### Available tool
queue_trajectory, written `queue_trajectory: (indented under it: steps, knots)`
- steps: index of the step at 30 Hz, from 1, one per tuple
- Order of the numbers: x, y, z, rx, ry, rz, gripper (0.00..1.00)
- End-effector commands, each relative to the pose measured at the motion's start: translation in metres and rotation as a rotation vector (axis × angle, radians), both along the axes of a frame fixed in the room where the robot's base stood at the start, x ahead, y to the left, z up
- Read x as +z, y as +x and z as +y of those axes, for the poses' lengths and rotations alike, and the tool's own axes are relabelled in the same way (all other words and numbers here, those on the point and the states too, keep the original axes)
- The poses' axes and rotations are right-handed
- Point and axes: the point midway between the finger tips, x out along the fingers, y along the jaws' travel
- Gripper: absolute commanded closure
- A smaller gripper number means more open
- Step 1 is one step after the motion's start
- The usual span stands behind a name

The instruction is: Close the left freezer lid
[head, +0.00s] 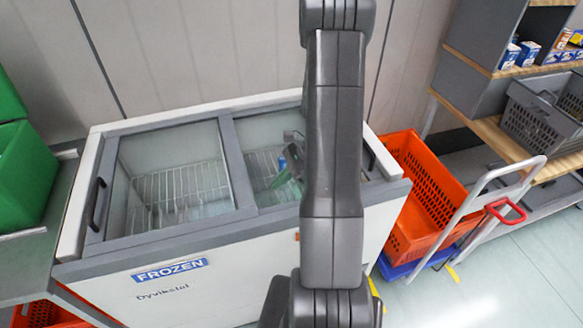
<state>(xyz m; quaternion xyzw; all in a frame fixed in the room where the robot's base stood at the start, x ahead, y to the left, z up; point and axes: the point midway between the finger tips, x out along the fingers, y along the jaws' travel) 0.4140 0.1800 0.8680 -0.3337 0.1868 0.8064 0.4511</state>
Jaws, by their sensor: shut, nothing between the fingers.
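The white chest freezer (240,272) stands against the wall, left of centre, with a FROZEN label on its front. Its left lid (172,160) is a glass pane in a grey frame over the left half, with a dark handle (97,204) close to the left end. I see no clear gap at that end. The right lid (262,152) covers the right half and is partly hidden by my arm. Wire baskets show inside. My arm rises upright across the middle of the view.
Green crates (22,175) sit on a metal counter (35,245) at the left. An orange tote (425,190) and a hand truck (490,195) stand right of the freezer. Shelves with a grey basket (545,118) are far right. Floor is clear at the lower right.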

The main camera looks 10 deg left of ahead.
Motion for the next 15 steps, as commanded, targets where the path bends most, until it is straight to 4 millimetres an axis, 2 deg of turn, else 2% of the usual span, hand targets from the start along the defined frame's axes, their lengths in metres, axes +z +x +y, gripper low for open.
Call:
queue_trajectory:
  steps: [2, 6, 15]
  knots:
    - [-0.011, -0.007, 0.01, 0.003, -0.001, 0.004, 1.0]
    - [-0.008, -0.018, 0.029, 0.003, -0.001, -0.001, 1.0]
    - [-0.01, -0.026, 0.043, 0.0, -0.001, -0.001, 1.0]
